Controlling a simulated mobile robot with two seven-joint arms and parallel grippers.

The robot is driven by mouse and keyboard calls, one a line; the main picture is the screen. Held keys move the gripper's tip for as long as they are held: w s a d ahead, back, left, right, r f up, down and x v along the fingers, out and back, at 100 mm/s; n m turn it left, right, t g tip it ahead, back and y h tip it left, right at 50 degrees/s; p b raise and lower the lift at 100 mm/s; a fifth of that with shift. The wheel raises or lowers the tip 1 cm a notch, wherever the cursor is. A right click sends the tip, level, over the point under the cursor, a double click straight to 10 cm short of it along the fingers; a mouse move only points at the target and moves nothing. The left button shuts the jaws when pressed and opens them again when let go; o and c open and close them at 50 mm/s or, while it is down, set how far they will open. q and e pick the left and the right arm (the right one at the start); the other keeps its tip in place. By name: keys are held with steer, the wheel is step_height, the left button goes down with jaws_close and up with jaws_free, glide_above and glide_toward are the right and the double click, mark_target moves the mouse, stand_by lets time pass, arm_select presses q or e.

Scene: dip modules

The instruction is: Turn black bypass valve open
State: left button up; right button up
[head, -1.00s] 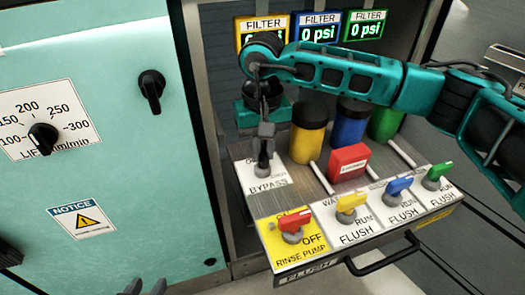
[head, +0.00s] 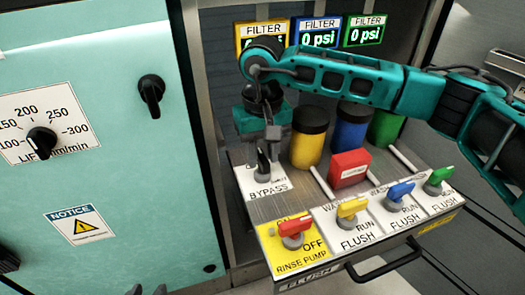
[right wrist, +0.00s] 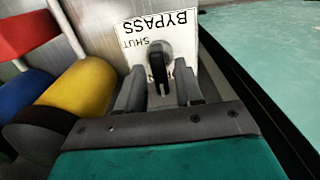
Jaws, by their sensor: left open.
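The black bypass valve (head: 263,160) stands on a white BYPASS label at the back left of the panel. It also shows in the right wrist view (right wrist: 158,65), where the word SHUT is readable beside its handle. My right gripper (head: 272,138) is just above and behind the valve.
Yellow (head: 308,140), blue (head: 350,130) and green (head: 386,127) filter canisters stand right of the valve, with a red box (head: 348,168) before them. Red (head: 294,228), yellow (head: 351,208), blue (head: 400,190) and green (head: 439,176) handles line the front.

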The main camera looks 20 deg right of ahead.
mark_target(263, 157)
arm_select(q)
steer(key=shift+f, duration=0.15)
arm_select(e)
steer(key=shift+o, duration=0.4)
arm_select(q)
steer(key=p, duration=0.1)
steer(key=a+r+p, duration=0.1)
steer(key=shift+s+r+p, duration=0.15)
steer(key=shift+s+p, duration=0.1)
steer(key=shift+p, duration=0.15)
arm_select(e)
step_height(263, 157, up, 13)
arm_select(q)
steer(key=shift+s, duration=0.1)
arm_select(e)
steer(key=shift+s+f, duration=0.1)
